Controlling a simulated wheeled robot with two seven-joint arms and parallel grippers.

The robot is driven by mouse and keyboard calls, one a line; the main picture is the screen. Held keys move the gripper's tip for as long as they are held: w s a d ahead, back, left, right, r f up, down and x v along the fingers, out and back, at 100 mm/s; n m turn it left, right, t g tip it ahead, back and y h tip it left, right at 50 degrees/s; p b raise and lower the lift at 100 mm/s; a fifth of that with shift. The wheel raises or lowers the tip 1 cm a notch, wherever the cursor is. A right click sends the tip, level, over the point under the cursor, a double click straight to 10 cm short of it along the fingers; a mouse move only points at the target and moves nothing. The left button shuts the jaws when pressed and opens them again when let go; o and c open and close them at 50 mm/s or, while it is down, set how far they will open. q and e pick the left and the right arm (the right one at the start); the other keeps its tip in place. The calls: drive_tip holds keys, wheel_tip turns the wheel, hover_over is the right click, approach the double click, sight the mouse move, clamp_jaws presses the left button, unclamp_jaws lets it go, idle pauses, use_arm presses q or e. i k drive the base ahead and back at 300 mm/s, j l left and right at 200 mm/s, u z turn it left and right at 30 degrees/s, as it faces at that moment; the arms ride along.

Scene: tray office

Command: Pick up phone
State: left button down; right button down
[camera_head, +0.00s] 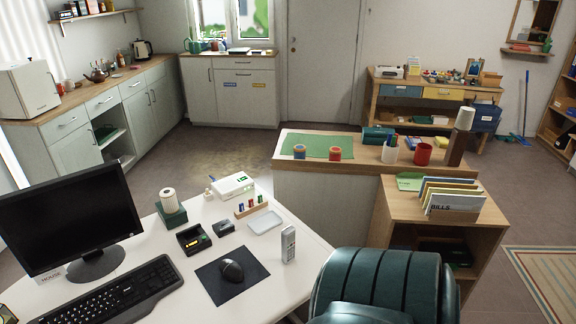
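A light grey cordless phone handset (288,244) stands upright on the white desk (262,294), near the desk's right edge. It has a small screen and a keypad on its face. It stands to the right of the black mouse mat (222,284). A black device with a small lit display (193,239) sits further left on the desk; I cannot tell what it is. Neither of my grippers is in view.
A dark green padded chair (375,285) stands close to the desk's right edge, near the phone. A mouse (232,271), clear tray (264,222), monitor (72,222) and keyboard (112,294) are on the desk. A wooden-topped cabinet (375,152) stands behind.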

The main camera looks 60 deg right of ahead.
sight(288, 235)
drive_tip(key=z, duration=1.9)
drive_tip(key=i+l, duration=0.15)
drive_tip(key=i, duration=0.15)
drive_tip(key=i+l, duration=0.2)
drive_tip(key=i, duration=0.1)
